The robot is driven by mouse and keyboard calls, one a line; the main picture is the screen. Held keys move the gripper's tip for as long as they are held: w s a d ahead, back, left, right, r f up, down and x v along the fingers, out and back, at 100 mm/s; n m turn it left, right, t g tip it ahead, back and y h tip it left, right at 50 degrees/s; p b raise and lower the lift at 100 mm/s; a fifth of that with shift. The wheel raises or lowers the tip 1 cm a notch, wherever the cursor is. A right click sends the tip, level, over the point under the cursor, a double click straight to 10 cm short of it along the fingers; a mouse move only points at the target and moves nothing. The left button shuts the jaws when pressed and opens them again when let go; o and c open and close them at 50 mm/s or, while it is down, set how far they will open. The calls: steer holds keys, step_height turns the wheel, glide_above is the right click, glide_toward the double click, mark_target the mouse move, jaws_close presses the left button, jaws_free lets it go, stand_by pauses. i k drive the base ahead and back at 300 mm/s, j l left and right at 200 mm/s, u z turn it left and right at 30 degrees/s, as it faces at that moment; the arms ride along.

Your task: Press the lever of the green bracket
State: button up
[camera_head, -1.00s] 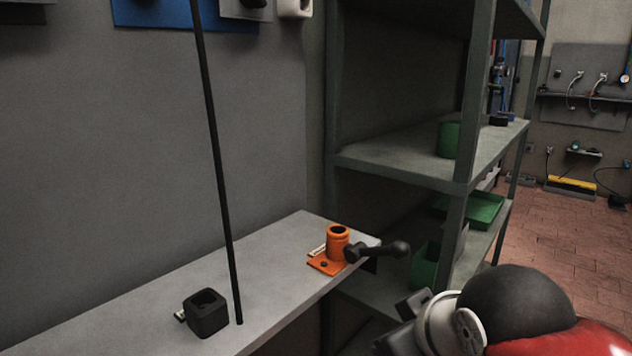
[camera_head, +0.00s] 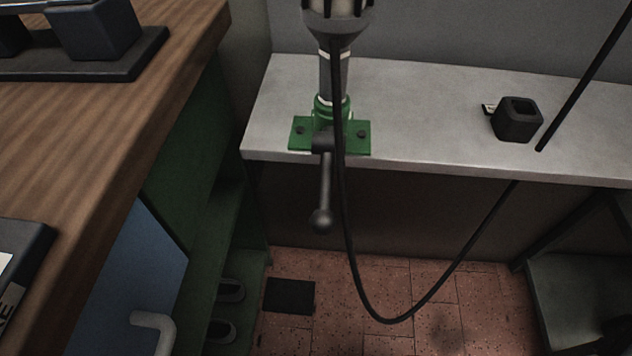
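The green bracket (camera_head: 355,137) is fixed near the front left edge of the grey shelf. A grey cylindrical tool (camera_head: 333,75) stands upright in it, with a black cable hanging from it in a loop. The bracket's dark lever (camera_head: 325,185) with a ball end points down and forward past the shelf edge. My gripper is not in view now.
A wooden bench (camera_head: 110,130) with a blue door (camera_head: 130,275) and handle stands at the left. A black block holder (camera_head: 517,120) and a slanting black rod (camera_head: 585,80) are at the right.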

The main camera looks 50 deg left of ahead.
mark_target(323, 220)
steer(key=u, duration=0.5)
steer(key=k+u, duration=0.1)
steer(key=u, duration=0.35)
steer(key=j+u, duration=0.1)
steer(key=u, duration=0.4)
steer(key=k+j+u, duration=0.1)
steer(key=u, duration=0.5)
steer(key=k, duration=0.65)
steer(key=u, duration=2.35)
steer(key=k+l, duration=0.2)
steer(key=l, duration=0.2)
steer(key=k+l, duration=0.15)
steer(key=l, duration=0.2)
steer(key=k+l, duration=0.2)
steer(key=l, duration=0.2)
steer(key=k+l, duration=0.2)
steer(key=l, duration=0.15)
